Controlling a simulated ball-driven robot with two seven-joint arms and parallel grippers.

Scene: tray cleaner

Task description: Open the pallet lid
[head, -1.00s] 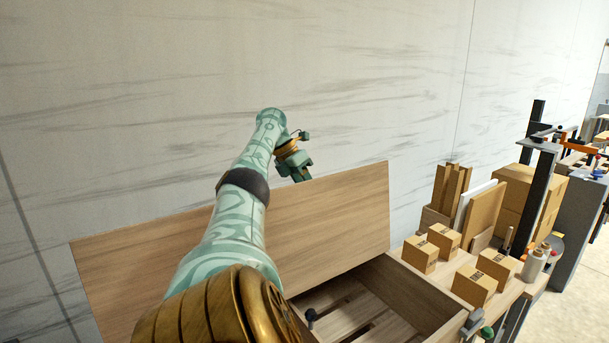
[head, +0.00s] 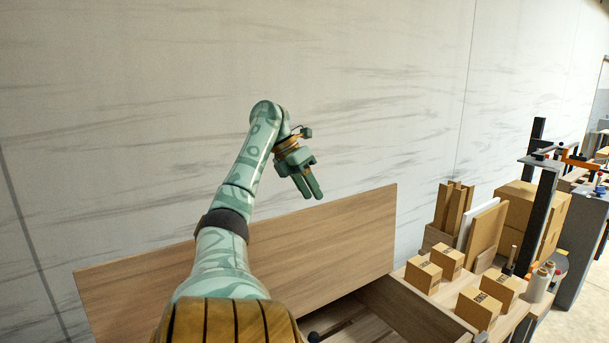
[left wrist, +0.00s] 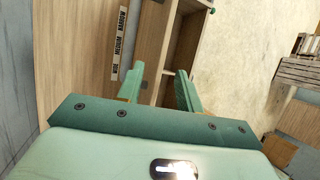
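The lid (head: 330,240) is a wide wooden panel. It stands raised and tilted along the back of the wooden box (head: 415,305), whose slatted inside partly shows. My left gripper (head: 313,192) hangs above the lid's top edge in the head view, apart from the lid as far as I can tell, with its fingers pointing down. In the left wrist view its green fingers (left wrist: 158,88) are spread with nothing between them. Wooden panels (left wrist: 75,50) show past them. My own left arm hides the left part of the lid and box. My right gripper is not in view.
Several small cardboard boxes (head: 448,262) stand on the bench to the right of the box. Upright boards (head: 487,228), larger cartons (head: 515,205) and a dark post (head: 542,200) are behind and beside them. A pale wall (head: 390,90) rises behind the lid.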

